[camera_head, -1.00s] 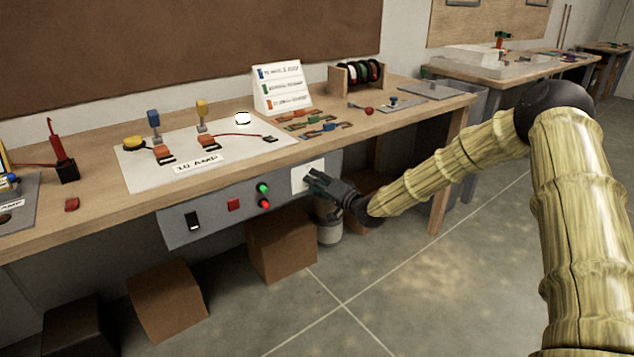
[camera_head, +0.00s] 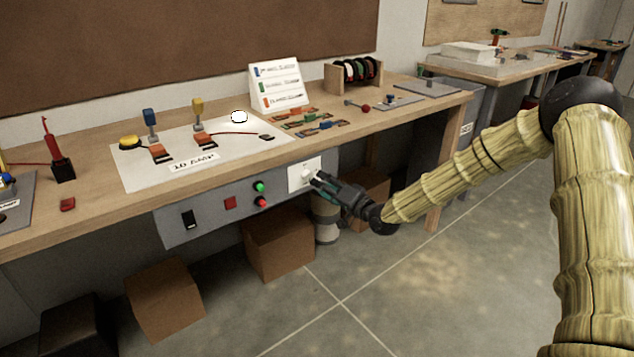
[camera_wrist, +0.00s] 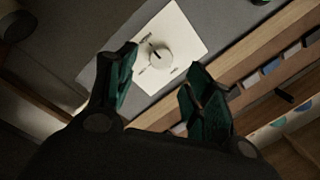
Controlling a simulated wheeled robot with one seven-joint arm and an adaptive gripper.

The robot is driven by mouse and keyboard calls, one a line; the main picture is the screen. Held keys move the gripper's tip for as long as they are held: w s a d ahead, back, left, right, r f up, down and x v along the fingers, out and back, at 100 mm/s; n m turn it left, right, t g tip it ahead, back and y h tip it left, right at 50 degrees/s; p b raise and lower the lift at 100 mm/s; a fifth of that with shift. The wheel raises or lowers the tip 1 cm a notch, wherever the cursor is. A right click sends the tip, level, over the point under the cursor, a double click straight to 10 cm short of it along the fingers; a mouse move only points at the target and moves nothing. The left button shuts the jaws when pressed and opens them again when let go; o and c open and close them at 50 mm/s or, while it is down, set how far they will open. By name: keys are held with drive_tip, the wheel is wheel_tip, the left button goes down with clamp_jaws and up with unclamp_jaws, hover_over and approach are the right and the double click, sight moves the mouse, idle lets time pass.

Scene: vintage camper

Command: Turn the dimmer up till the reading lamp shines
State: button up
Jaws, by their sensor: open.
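The dimmer is a white square plate (camera_head: 296,184) with a round white knob (camera_head: 307,175) on the grey panel under the bench edge. In the wrist view the knob (camera_wrist: 160,57) carries a short dark pointer line, and the plate (camera_wrist: 183,36) has small marks around it. My gripper (camera_head: 317,183) is open and empty in front of the knob. In the wrist view my gripper (camera_wrist: 161,72) has its green-padded fingers apart, with the knob beyond them and a gap between. A bright white round thing (camera_head: 239,117) sits on the white board; I cannot tell whether it is the reading lamp.
The grey panel (camera_head: 215,215) also has a black switch (camera_head: 190,219), a red square button (camera_head: 230,203), and green (camera_head: 259,187) and red (camera_head: 262,202) round buttons. Cardboard boxes (camera_head: 279,245) stand below. The bench top (camera_head: 400,115) overhangs the panel. The floor in front is clear.

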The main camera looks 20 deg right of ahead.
drive_tip(key=v, duration=0.6)
drive_tip(key=shift+s+d, duration=0.25)
drive_tip(key=shift+s, duration=0.1)
drive_tip(key=s+a+f+g, duration=0.2)
drive_tip(key=s+a+f, duration=0.1)
drive_tip(key=f, duration=0.2)
drive_tip(key=s+a+f+n+g+h, duration=0.1)
drive_tip(key=s+a+f, duration=0.2)
drive_tip(key=f, duration=0.3)
drive_tip(key=s+a+f+g, duration=0.2)
drive_tip(key=s+a+f, duration=0.1)
drive_tip(key=f, duration=0.2)
drive_tip(key=s+a+f+n+g+h, duration=0.1)
drive_tip(key=s+a+f+g, duration=0.15)
drive_tip(key=s+f, duration=0.55)
drive_tip(key=s+a+f+n+g+h, duration=0.1)
drive_tip(key=s+f+g+h, duration=0.15)
drive_tip(key=s+f, duration=0.55)
drive_tip(key=s+d+f+n+g+h, duration=0.1)
drive_tip(key=s+f+g, duration=0.15)
drive_tip(key=s, duration=1.05)
drive_tip(key=s+d+f+n+g+h, duration=0.2)
drive_tip(key=s+g, duration=0.2)
drive_tip(key=s, duration=1)
wheel_tip(320, 180, up, 13)
drive_tip(key=p, duration=1.3)
drive_tip(key=shift+s+r+p, duration=0.15)
drive_tip(key=shift+s+p, duration=0.05)
drive_tip(key=shift+p, duration=0.2)
drive_tip(key=shift+a, duration=0.1)
